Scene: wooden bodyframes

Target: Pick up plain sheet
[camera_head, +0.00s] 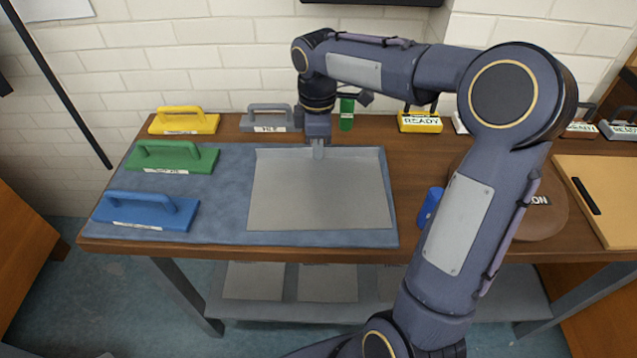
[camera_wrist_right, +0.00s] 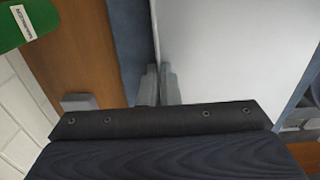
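The plain sheet (camera_head: 320,200) is a flat grey rectangle lying on the blue mat (camera_head: 215,225), with a narrow raised lip along its back edge. In the right wrist view the sheet (camera_wrist_right: 230,50) fills the upper right, pale and unmarked. My right gripper (camera_head: 319,150) points down at the middle of that back edge. In the right wrist view its two fingers (camera_wrist_right: 158,85) are close together, one on each side of the thin lip, and look shut on it. The fingertips' contact is partly hidden. My left gripper is not in view.
Yellow (camera_head: 184,121), green (camera_head: 172,157), blue (camera_head: 147,211) and grey (camera_head: 270,119) handled blocks stand around the mat's left and back. A green item (camera_head: 347,113) and a yellow block (camera_head: 420,122) stand behind. A brown disc (camera_head: 545,215) lies right, past my arm.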

